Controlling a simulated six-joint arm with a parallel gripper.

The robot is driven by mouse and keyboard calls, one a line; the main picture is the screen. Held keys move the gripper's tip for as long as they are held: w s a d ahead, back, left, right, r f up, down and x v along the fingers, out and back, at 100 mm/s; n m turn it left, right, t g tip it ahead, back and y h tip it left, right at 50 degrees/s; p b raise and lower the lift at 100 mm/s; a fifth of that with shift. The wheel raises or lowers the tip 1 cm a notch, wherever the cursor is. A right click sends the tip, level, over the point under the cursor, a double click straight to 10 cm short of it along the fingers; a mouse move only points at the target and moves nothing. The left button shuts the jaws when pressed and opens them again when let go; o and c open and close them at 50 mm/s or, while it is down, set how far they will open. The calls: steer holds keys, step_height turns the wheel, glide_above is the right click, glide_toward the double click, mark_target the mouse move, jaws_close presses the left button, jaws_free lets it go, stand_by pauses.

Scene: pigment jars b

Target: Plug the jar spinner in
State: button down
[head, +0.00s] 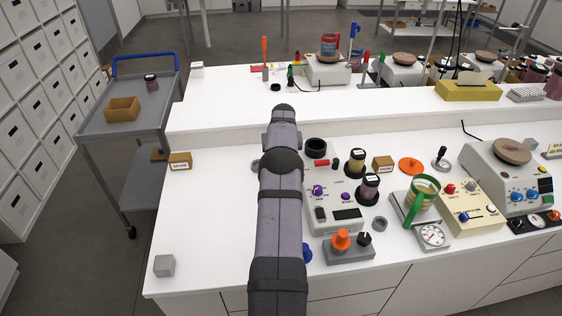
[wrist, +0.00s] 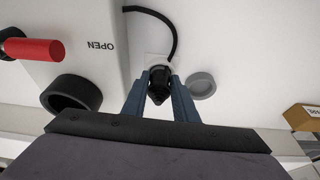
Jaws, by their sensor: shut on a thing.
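A black cable (wrist: 168,20) curves from beside the housing to the plug. A pale square plate (wrist: 153,60) shows just behind the plug; I cannot tell whether the plug touches it. In the head view my arm hides the fingers and plug.
A red handle (wrist: 35,49) and a black cup (wrist: 72,93) lie left of the plug in the wrist view. A grey round disc (wrist: 202,84) is close by on the right.

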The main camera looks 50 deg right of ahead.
steer(key=shift+f, duration=0.2)
steer(key=c, duration=1.6)
jaws_free()
steer(key=shift+o, duration=1.3)
steer(key=shift+r, duration=0.1)
steer(key=b+v, duration=0.3)
steer(key=v, duration=0.4)
steer(key=shift+s, duration=0.1)
